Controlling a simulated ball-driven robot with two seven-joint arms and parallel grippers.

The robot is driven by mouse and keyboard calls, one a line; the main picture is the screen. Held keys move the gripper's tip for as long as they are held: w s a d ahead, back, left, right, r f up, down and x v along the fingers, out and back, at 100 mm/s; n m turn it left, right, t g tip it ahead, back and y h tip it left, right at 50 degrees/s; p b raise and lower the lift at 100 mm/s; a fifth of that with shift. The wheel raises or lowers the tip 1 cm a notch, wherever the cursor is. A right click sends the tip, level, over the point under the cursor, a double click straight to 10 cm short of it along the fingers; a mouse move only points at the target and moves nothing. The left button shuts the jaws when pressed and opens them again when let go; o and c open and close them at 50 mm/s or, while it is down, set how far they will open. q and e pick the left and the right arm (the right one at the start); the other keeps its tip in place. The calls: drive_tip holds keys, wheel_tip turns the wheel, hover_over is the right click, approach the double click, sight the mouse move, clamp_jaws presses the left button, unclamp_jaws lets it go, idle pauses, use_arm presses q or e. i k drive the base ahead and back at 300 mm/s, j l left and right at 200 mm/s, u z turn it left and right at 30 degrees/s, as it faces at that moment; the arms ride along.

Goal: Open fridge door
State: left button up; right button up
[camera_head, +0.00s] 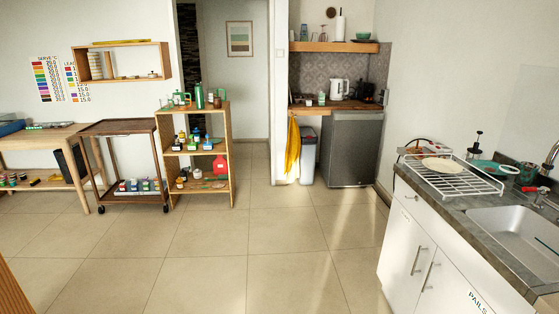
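The fridge (353,152) is a small grey under-counter unit in the nook at the back, right of the middle in the head view. Its flat front door faces me and looks shut. I cannot make out a handle on it. Neither of my grippers shows in the head view, so their state is hidden.
Open tiled floor (247,230) lies between me and the fridge. A white bin (308,156) and yellow cloth (293,147) are left of it. A white sink cabinet (425,246) stands at the right. A shelf unit (206,160) and brown cart (127,165) stand left.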

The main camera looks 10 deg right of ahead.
sight(356, 137)
drive_tip(key=i+l+z, duration=0.15)
drive_tip(key=i, duration=0.85)
drive_tip(key=i+z, duration=0.15)
drive_tip(key=i, duration=0.85)
drive_tip(key=i+z, duration=0.1)
drive_tip(key=i, duration=0.9)
drive_tip(key=i+j+z, duration=0.15)
drive_tip(key=i, duration=0.85)
drive_tip(key=i+l, duration=0.3)
drive_tip(key=i, duration=0.25)
drive_tip(key=i+l, duration=0.3)
drive_tip(key=i, duration=0.2)
drive_tip(key=i+z, duration=0.2)
drive_tip(key=z, duration=0.2)
drive_tip(key=i+j+z, duration=0.1)
drive_tip(key=z, duration=0.35)
drive_tip(key=i+j, duration=0.05)
drive_tip(key=i, duration=0.05)
